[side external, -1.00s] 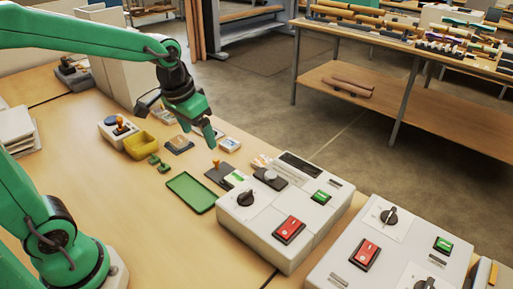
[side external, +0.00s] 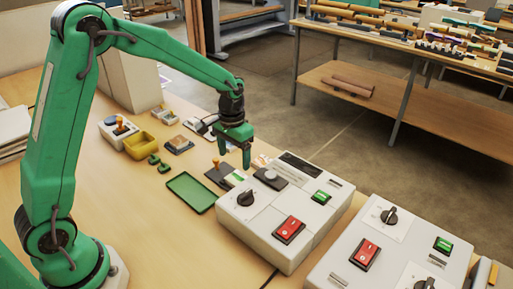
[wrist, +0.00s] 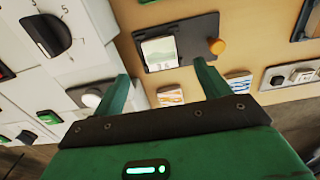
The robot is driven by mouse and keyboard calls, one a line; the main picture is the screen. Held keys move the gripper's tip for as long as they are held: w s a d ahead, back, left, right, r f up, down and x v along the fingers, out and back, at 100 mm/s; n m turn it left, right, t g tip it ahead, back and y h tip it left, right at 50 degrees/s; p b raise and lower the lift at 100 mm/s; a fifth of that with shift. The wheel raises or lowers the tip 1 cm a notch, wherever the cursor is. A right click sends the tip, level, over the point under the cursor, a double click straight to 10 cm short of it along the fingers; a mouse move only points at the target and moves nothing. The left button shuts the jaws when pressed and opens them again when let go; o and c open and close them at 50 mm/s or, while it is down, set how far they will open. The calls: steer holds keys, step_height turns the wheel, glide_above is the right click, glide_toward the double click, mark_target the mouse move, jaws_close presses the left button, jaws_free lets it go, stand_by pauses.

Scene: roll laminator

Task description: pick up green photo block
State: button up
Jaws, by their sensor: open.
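A small block with a pale green and white top (side external: 237,178) lies at the edge of a dark plate beside the left machine. It also shows in the wrist view (wrist: 160,52), ahead of the fingertips and between their lines; it looks like the green photo block, though its picture is hard to read. My gripper (side external: 233,160) points down, open and empty, above and slightly behind the block in the side view. In the wrist view, my gripper (wrist: 161,72) has its two green fingers spread apart, with nothing between them.
The dark plate (wrist: 192,38) carries an orange knob (wrist: 217,46). The white control machine (side external: 270,235) stands close on the right. A green tray (side external: 190,209) lies left of the block.

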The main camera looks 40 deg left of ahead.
mark_target(236, 178)
steer(key=shift+f, duration=0.1)
steer(key=shift+f, duration=1.25)
steer(key=shift+f, duration=0.1)
steer(key=shift+f, duration=2.5)
steer(key=c, duration=1.2)
steer(key=shift+o, duration=0.2)
steer(key=shift+r, duration=0.15)
step_height(236, 178, up, 10)
